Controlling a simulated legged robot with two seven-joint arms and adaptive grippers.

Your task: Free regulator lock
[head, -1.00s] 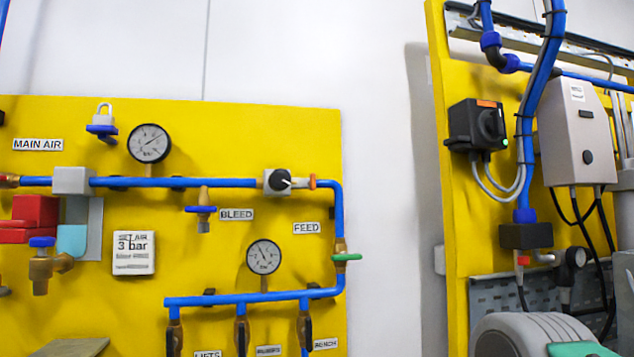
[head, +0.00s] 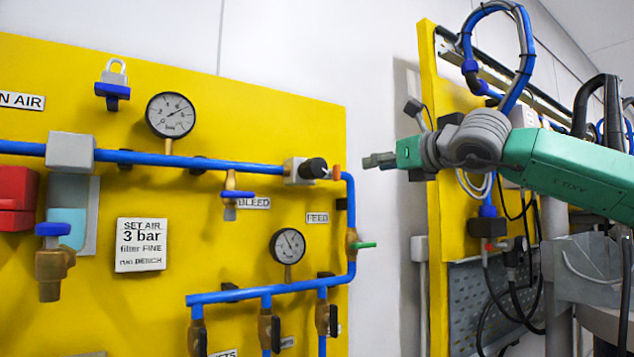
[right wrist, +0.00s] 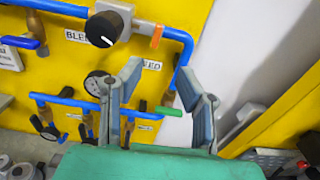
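The regulator (head: 298,171) is a grey block with a black knob (head: 313,168) at the right end of the upper blue pipe. A small orange tab (head: 337,172), probably its lock, sits right of the knob. In the right wrist view the knob (right wrist: 103,28) has a white pointer line, and the orange tab (right wrist: 156,36) stands beside it. My right gripper (head: 378,160) is right of the tab, apart from it. In the right wrist view its two fingers (right wrist: 160,72) are spread with nothing held. My left gripper is not in view.
An upper gauge (head: 170,115) and a lower gauge (head: 288,245) are on the yellow board. A green-handled valve (head: 364,245) sticks out below the tab. A blue bleed valve (head: 238,195) and a padlock (head: 114,78) are left. Bare white wall separates the two yellow boards.

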